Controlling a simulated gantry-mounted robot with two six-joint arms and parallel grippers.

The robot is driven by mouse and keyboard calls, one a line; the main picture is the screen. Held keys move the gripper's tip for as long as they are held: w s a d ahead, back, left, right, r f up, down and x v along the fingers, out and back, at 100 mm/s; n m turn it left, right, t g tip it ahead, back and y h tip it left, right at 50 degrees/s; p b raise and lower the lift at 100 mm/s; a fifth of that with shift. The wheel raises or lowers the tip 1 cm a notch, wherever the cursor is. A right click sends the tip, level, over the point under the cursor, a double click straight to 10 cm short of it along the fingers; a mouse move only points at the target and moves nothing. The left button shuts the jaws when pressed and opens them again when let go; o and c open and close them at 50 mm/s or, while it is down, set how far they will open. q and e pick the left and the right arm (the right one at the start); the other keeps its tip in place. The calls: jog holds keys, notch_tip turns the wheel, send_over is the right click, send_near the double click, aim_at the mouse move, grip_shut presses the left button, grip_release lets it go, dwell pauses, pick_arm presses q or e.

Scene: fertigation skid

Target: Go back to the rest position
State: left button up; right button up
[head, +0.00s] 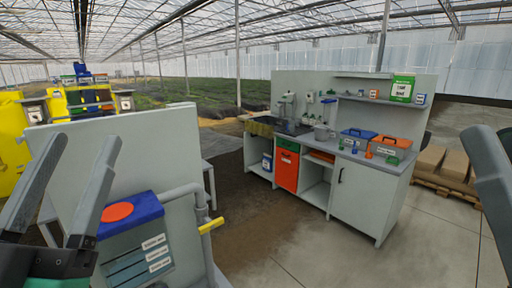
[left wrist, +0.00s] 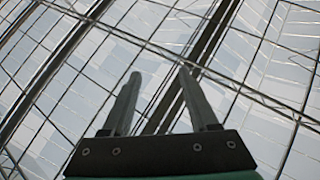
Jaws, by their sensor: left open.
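My left gripper (head: 82,145) is at the left edge of the head view, its two long grey fingers pointing up and spread apart with nothing between them. In the left wrist view the same fingers (left wrist: 160,78) stand apart and empty against the greenhouse roof. A dark grey part of my right arm or gripper (head: 488,180) shows at the right edge of the head view. It is cut off there, and I cannot make out its jaws.
A grey panel (head: 150,150) with a blue box (head: 130,215), a pipe and a yellow valve handle (head: 211,226) stands close to my left gripper. A workbench (head: 365,167) with shelves, bins and an orange door is farther back. Open floor (head: 300,250) lies between.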

pick_arm(q)
jog(key=s+r+t+h+p, duration=0.2)
jog(key=s+r+p, duration=0.1)
jog(key=s+r, duration=0.35)
notch_tip(320, 180, up, 33)
jog(key=p, duration=3.4)
jog(key=shift+r, duration=0.1)
